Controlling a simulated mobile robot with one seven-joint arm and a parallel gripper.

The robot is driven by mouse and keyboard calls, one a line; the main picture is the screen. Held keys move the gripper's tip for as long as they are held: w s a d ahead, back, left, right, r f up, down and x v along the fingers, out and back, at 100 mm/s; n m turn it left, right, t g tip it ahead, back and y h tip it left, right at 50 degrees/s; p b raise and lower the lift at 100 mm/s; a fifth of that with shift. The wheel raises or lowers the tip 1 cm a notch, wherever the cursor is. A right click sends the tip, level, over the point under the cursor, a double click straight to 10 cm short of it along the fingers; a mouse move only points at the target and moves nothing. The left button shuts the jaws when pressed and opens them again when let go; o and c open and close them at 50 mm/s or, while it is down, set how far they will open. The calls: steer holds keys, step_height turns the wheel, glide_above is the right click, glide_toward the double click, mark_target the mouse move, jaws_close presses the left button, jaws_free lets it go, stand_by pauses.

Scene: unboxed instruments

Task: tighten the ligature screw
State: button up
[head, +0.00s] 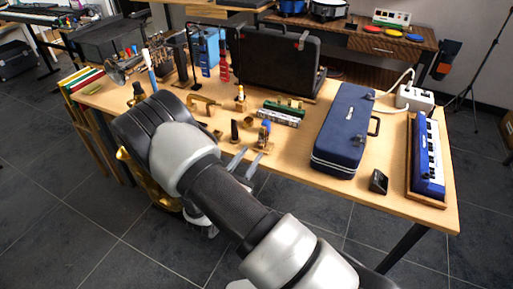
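My gripper (247,156) is over the near edge of the wooden table, left of the middle. Its two grey fingers are apart, with nothing visible between them. Just beyond the fingertips stands a small gold and dark piece with a blue top (265,133). A small dark upright piece (234,130), possibly a mouthpiece, stands to its left. I cannot tell which of these carries the ligature, and the screw is too small to make out. My arm hides part of the table's front edge and the floor.
A blue case (346,130) lies right of centre, with a blue keyboard (427,155) and a small black object (378,182) further right. Green and silver harmonica-like pieces (282,112) lie behind the gripper.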

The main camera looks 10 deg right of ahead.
mark_target(259, 143)
steer(key=shift+x, duration=2.65)
